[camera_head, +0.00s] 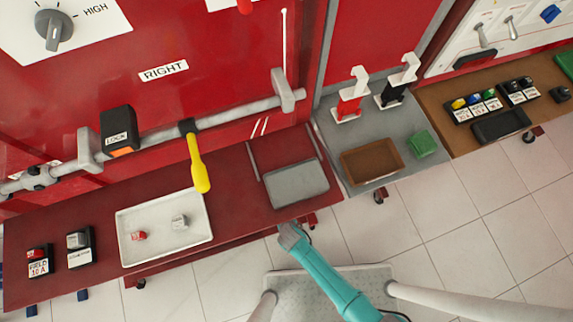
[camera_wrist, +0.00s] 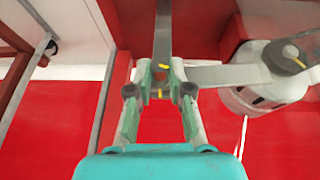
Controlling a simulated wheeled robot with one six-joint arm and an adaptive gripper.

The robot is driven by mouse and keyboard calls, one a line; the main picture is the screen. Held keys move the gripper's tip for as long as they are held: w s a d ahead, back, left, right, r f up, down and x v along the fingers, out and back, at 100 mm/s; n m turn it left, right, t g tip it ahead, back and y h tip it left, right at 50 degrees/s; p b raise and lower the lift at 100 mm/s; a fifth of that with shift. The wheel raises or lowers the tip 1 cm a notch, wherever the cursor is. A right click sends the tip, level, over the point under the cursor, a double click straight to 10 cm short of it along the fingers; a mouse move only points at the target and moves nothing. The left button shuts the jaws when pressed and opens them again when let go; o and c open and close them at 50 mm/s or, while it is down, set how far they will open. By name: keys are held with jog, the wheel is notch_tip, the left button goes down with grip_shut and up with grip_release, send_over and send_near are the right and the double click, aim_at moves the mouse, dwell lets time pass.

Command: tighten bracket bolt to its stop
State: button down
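My gripper (camera_wrist: 162,72) is in the middle of the wrist view, its green-padded fingers drawn close together. They stand on both sides of a small grey part, which looks like the bracket bolt (camera_wrist: 161,76); a small yellow mark shows between the fingers. The fingers hide most of the bolt, so how far it is in cannot be seen. In the head view my gripper (camera_head: 291,235) is at the red bench's front edge.
A white cylindrical body (camera_wrist: 262,85) hangs close at the right of my gripper. Red posts and a grey rod (camera_wrist: 103,105) stand at the left. The red bench (camera_head: 240,225) carries a white tray (camera_head: 165,250) and a grey tray (camera_head: 297,184). Tiled floor is clear at right.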

jog(key=shift+d, duration=0.1)
dwell(0.3)
jog(key=shift+w+d+f+m+g+y, duration=0.15)
jog(key=shift+d+m+g+y, duration=0.2)
jog(key=shift+y, duration=1.3)
jog(key=shift+d+f+m+g+y, duration=0.15)
jog(key=shift+m+g+y, duration=0.3)
jog(key=shift+y, duration=1.25)
jog(key=shift+w+d+f+m+g+y, duration=0.1)
jog(key=shift+d+m+g+y, duration=0.25)
jog(key=shift+y, duration=1.3)
jog(key=shift+s+f+m+y, duration=0.2)
jog(key=shift+m+y, duration=0.05)
jog(key=shift+y, duration=0.55)
jog(key=c, duration=1.1)
grip_release()
jog(key=shift+o, duration=0.2)
jog(key=shift+w, duration=0.1)
jog(key=shift+w+d+r, duration=0.1)
